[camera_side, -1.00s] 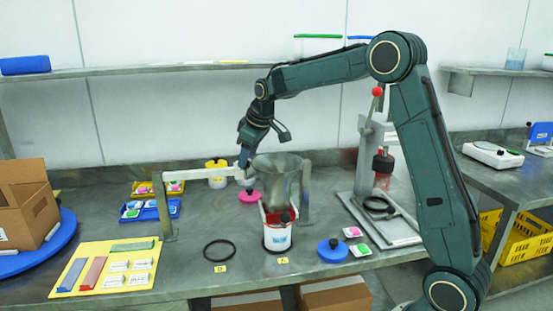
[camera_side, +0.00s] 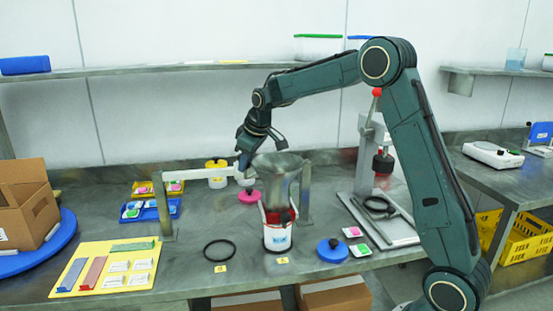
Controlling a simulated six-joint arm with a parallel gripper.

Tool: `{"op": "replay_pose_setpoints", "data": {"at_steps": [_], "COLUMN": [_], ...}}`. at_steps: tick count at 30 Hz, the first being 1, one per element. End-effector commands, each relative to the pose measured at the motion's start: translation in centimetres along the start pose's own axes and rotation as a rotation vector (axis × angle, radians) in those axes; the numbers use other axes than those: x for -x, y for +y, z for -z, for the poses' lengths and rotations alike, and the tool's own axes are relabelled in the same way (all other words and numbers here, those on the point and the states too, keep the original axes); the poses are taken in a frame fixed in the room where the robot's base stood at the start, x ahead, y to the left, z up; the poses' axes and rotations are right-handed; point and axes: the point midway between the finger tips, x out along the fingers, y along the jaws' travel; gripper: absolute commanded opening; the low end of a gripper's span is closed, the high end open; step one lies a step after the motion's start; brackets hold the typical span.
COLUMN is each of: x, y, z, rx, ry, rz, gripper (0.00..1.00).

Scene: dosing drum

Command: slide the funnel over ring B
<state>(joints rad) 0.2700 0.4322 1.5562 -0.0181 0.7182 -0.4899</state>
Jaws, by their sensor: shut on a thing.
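The grey metal funnel (camera_side: 275,180) hangs from a rail (camera_side: 205,171) between two posts, with its wide mouth up. It is above a white and red container (camera_side: 277,236) that stands by the yellow label at the front. My gripper (camera_side: 243,168) is at the funnel's left side, pointing down, shut on what looks like the funnel's handle or slider; the contact is small and partly hidden. Ring B, a black ring (camera_side: 219,250), lies flat on the table to the left of the container, with a yellow label (camera_side: 220,268) before it.
A blue lid (camera_side: 332,250) and small trays stand right of the container. A yellow mat (camera_side: 105,268) with bars and boxes lies at left. A press (camera_side: 380,190) stands right.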

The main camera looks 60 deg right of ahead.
Motion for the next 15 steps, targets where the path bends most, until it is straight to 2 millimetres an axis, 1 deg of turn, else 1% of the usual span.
{"op": "replay_pose_setpoints", "data": {"at_steps": [5,8,11,15], "x": [-0.1,-0.2,-0.4,-0.9], "y": [-0.2,-0.6,-1.3,-2.5], "z": [0.4,0.9,1.9,3.6], "rx": [0.001,0.002,0.003,0.004], "ry": [0.001,0.001,0.002,0.003], "rz": [0.0,0.001,0.002,0.001], "gripper": [0.0,0.0,0.0,0.0]}}
